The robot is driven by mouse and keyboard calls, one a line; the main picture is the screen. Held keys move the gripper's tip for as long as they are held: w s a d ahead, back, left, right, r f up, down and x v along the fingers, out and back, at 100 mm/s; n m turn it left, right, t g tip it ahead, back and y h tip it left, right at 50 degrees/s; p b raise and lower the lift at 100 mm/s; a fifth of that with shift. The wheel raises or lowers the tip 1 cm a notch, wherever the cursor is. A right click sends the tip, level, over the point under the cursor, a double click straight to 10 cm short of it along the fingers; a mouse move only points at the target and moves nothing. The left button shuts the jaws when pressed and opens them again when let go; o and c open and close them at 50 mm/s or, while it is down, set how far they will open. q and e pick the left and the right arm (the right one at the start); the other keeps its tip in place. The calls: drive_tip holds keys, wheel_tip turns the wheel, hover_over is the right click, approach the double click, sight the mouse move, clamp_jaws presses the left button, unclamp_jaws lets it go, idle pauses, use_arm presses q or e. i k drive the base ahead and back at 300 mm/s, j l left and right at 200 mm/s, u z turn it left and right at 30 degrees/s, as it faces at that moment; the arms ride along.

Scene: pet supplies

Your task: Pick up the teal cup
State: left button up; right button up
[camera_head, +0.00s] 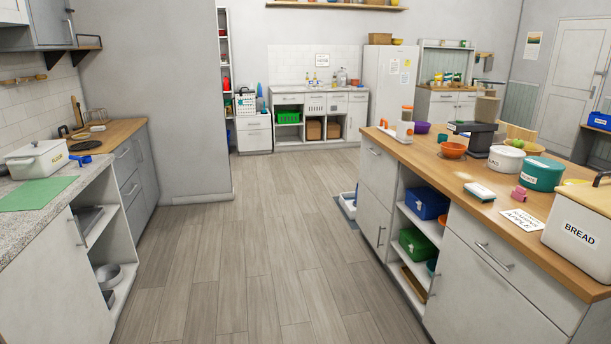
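No item stands out clearly as a teal cup. A small teal round item (432,266) sits on a shelf under the right counter, partly hidden by the cabinet front, and I cannot tell if it is a cup or a bowl. A larger teal canister (541,175) with a white label stands on the right wooden counter, beside a white canister (505,159). Neither of my grippers is in view.
The wooden counter (447,179) also carries an orange bowl (453,150), a bread box (581,236) and a pink item (519,194). Blue (427,203) and green (416,244) bins fill its shelves. The floor between counters is clear.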

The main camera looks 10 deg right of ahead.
sight(442, 137)
drive_tip(key=i+z, duration=0.1)
drive_tip(key=i, duration=0.55)
drive_tip(key=i+j+z, duration=0.15)
drive_tip(key=i, duration=0.5)
drive_tip(key=i+j+z, duration=0.1)
drive_tip(key=i, duration=0.55)
drive_tip(key=i+j+z, duration=0.15)
drive_tip(key=i+z, duration=0.15)
drive_tip(key=z, duration=0.15)
drive_tip(key=i+j+z, duration=0.25)
drive_tip(key=z, duration=0.15)
drive_tip(key=i+j+z, duration=0.3)
drive_tip(key=z, duration=0.15)
drive_tip(key=i+j+z, duration=0.15)
drive_tip(key=j+z, duration=0.25)
drive_tip(key=i+j+z, duration=0.1)
drive_tip(key=j+z, duration=0.35)
